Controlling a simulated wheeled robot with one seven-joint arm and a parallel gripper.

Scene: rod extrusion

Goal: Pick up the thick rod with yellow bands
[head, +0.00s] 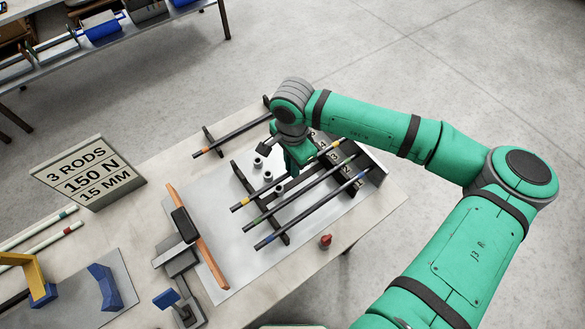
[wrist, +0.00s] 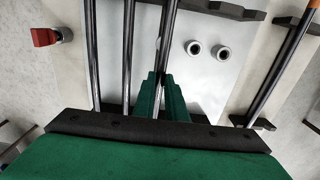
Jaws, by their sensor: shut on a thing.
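The rod with yellow bands (head: 258,194) lies across the black rack, the innermost of three parallel dark rods. In the wrist view this rod (wrist: 167,30) runs down between my fingers. My gripper (head: 297,170) comes down on it from above, at about mid-length, and is shut on it. The fingertips show in the wrist view (wrist: 160,78) around the rod. The rod looks level with its neighbours; I cannot tell if it touches the rack. The green-banded rod (head: 295,194) and blue-banded rod (head: 310,210) lie alongside. My gripper hides part of the yellow-banded rod.
A separate orange-banded rod (head: 230,137) lies on supports behind. Small metal collars (head: 268,176) stand close to my gripper. A red knob (head: 325,241) is near the front edge. A sign (head: 88,177) reads "3 RODS 150 N 15 MM". An orange bar (head: 198,235) lies left of the rack.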

